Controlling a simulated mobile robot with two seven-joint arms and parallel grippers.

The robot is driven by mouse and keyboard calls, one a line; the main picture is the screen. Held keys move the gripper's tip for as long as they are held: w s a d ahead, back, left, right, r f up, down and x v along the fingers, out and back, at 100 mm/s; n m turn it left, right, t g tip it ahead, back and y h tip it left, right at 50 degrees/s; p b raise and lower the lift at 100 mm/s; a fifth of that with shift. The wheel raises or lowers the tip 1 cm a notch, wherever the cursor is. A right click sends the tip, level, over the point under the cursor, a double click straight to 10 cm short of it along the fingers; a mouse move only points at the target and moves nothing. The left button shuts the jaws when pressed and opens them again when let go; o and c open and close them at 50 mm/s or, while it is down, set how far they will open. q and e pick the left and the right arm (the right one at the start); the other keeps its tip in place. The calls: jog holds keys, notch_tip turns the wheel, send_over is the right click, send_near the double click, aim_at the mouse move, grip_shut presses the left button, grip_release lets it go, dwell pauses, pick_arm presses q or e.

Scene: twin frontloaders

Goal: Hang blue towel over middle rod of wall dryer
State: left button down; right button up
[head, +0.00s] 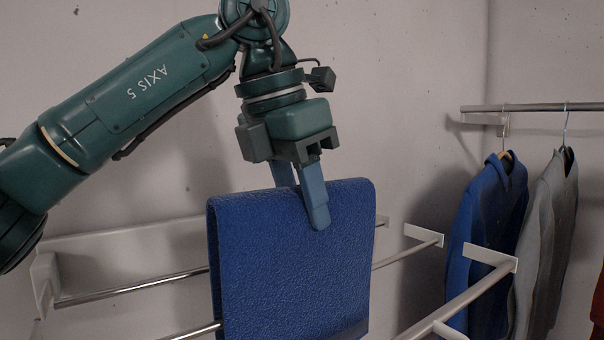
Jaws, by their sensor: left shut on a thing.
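The blue towel (285,270) hangs folded, with its fold at the top, and its lower end is cut off by the frame. My left gripper (305,200) is shut on its top edge, one finger in front and the other mostly behind. The wall dryer has a white back plate (150,243) and several metal rods. The middle rod (408,254) meets the towel's left and right edges well below the fold. It seems to run behind the front layer; whether it lies between both layers is not fully clear. My right gripper is not in view.
The dryer's back rod (135,287) passes behind the towel, close to the wall. The front rod (465,298) lies to the right of the towel. A blue jacket (490,220) and a grey jacket (548,230) hang from a wall rail (535,107) at the right.

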aim_at(302, 267)
pick_arm(q)
jog(key=shift+f, duration=4.1)
jog(key=shift+f+b, duration=1.1)
jog(key=shift+f, duration=0.4)
jog(key=c, duration=0.8)
grip_release()
jog(key=shift+f, duration=0.1)
jog(key=shift+c, duration=0.2)
